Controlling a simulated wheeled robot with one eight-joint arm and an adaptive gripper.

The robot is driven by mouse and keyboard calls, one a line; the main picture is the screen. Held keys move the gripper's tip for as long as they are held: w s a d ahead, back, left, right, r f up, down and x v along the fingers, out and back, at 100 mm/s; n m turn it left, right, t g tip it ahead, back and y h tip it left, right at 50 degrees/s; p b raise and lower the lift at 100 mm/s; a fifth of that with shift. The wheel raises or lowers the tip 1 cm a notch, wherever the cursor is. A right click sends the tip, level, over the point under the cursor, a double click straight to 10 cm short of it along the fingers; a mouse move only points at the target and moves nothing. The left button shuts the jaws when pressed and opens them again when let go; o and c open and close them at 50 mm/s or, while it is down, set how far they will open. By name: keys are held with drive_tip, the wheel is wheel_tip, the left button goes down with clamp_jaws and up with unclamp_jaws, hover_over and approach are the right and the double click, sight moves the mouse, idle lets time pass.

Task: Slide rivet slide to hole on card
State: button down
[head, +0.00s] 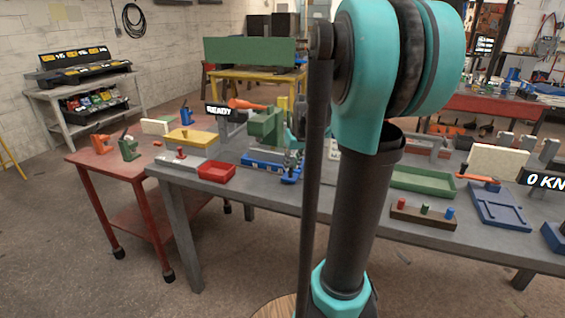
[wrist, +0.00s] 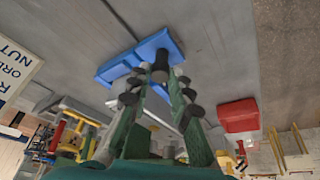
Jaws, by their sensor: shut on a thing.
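My gripper (wrist: 160,76) has green fingers with dark pads, seen in the wrist view. It is shut on a dark round knob (wrist: 159,66) at the blue rivet slide (wrist: 118,68), low over the grey bench. In the head view, the blue piece (head: 265,165) lies near the bench's front edge, with dark fingertips (head: 291,160) at its right end. The fingers cover part of the blue piece.
A red tray (head: 216,172) sits left of the blue piece; it also shows in the wrist view (wrist: 238,115). A green tray (head: 422,181) and a brown block with coloured pegs (head: 424,213) stand to the right. My arm hides the bench's middle.

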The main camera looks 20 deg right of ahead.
drive_tip(key=c, duration=1.4)
unclamp_jaws()
drive_tip(key=shift+o, duration=0.2)
drive_tip(key=v, duration=1.2)
drive_tip(key=shift+s, duration=0.1)
